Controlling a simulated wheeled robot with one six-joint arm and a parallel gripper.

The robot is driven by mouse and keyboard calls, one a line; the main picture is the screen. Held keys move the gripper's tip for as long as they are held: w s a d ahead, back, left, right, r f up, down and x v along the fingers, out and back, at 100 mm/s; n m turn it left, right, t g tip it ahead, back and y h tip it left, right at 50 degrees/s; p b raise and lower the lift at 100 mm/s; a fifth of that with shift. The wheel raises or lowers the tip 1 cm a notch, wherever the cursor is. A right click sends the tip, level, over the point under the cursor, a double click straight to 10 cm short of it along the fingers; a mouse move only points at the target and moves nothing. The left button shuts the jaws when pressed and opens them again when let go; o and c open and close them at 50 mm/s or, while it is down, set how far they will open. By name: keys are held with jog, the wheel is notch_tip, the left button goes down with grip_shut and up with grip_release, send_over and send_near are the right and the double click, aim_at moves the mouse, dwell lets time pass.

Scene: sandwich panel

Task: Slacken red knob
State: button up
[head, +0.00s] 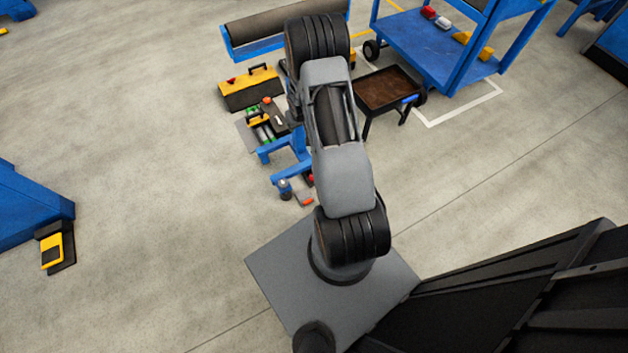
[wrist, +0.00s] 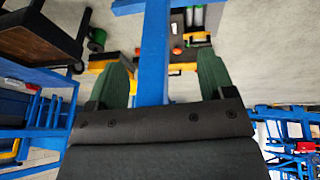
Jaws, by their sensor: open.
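I cannot make out the red knob for certain. A small red part (head: 311,179) shows beside my arm, by the blue stand (head: 289,163), in the head view; my arm hides much of that stand. In the wrist view my gripper (wrist: 160,82) is open, with its two dark green fingers spread wide apart. A blue post (wrist: 155,50) runs behind the gap between them, and nothing is visibly held. The gripper is hidden behind my arm in the head view.
A yellow and black toolbox (head: 250,90) stands left of my arm, with tools on a mat below it. A brown-topped low table (head: 387,89) and a blue cart (head: 430,45) stand right.

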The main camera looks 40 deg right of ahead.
jog(key=s+d+f+b, duration=0.1)
jog(key=s+f, duration=0.2)
jog(key=f, duration=0.7)
jog(key=s+d+f+b, duration=0.1)
jog(key=s+f, duration=0.1)
jog(key=f, duration=0.7)
jog(key=s+d+f+b, duration=0.1)
jog(key=s+f+b, duration=0.15)
jog(key=f, duration=0.75)
jog(key=shift+m+t+y, duration=0.3)
jog(key=shift+t+y, duration=0.1)
jog(key=b+x, duration=0.2)
jog(key=x, duration=0.1)
jog(key=b+x, duration=0.1)
jog(key=x, duration=0.3)
jog(key=b+x, duration=0.2)
jog(key=x, duration=0.2)
jog(key=shift+s+a+f+b, duration=0.15)
jog(key=shift+a+f+b, duration=0.1)
jog(key=shift+b, duration=0.1)
jog(key=shift+b+x, duration=0.65)
jog(key=shift+x, duration=0.15)
jog(key=shift+c, duration=0.2)
